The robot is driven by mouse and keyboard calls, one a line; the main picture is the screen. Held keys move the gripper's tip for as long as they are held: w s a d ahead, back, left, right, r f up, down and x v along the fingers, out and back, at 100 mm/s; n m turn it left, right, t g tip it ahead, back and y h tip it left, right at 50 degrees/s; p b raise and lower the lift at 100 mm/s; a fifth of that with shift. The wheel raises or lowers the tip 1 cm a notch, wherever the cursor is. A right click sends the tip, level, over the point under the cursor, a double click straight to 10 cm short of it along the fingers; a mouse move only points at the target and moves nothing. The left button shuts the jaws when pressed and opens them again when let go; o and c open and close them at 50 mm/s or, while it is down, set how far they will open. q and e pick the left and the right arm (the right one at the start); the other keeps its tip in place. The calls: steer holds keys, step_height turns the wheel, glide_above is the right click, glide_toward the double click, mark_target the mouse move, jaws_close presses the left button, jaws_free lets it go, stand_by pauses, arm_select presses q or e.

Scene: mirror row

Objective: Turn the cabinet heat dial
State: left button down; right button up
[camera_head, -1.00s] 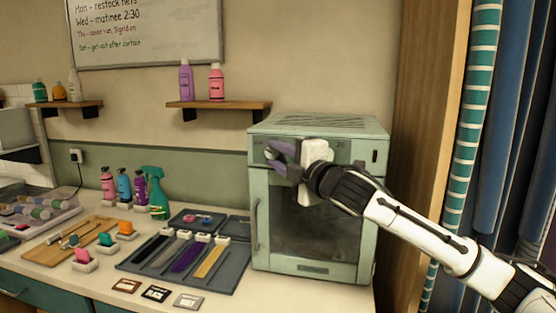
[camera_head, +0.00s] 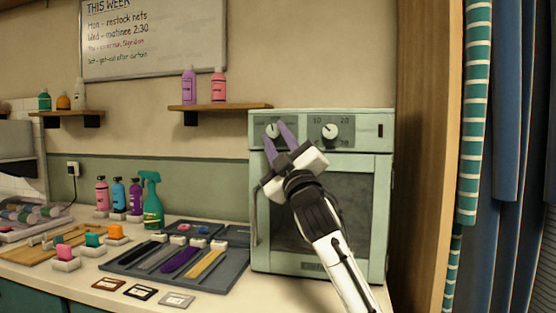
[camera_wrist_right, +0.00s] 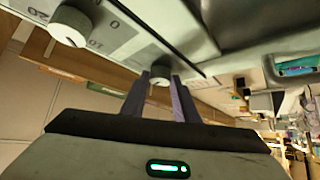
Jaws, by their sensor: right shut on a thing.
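The pale green cabinet (camera_head: 385,210) has two round dials on its top panel. The right dial (camera_head: 331,131) is cream, with numbers around it, and stands free; it also shows in the wrist view (camera_wrist_right: 70,26). My right gripper (camera_head: 275,139) reaches up to the left dial, its purple fingers on either side of it and partly hiding it. In the wrist view the left dial (camera_wrist_right: 158,72) sits between the fingertips, with the gripper shut on it. Which dial is the heat dial I cannot read. My left gripper is not in view.
A dark tray (camera_head: 120,268) with combs or brushes lies on the counter left of the cabinet. A green spray bottle (camera_head: 152,205) and several coloured bottles stand behind it. A wooden panel (camera_head: 425,200) and blue curtains are at the right.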

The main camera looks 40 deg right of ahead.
steer(key=shift+w+a+f+m+h+b, duration=0.1)
steer(key=shift+f+m+h+b, duration=0.3)
steer(key=shift+f+m+b, duration=0.15)
steer(key=shift+r+m+h+b, duration=0.1)
steer(key=shift+m+h+b, duration=0.2)
steer(key=shift+m, duration=0.15)
steer(key=shift+r+m+h+b, duration=0.1)
steer(key=shift+m+h+b, duration=0.45)
steer(key=shift+h, duration=0.15)
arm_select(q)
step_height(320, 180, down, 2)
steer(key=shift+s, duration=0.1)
arm_select(e)
steer(key=shift+m, duration=0.25)
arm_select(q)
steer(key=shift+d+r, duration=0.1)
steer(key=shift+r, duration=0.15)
arm_select(e)
steer(key=shift+r, duration=0.15)
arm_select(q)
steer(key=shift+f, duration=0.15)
arm_select(e)
steer(key=o, duration=1.1)
steer(key=shift+c, duration=0.2)
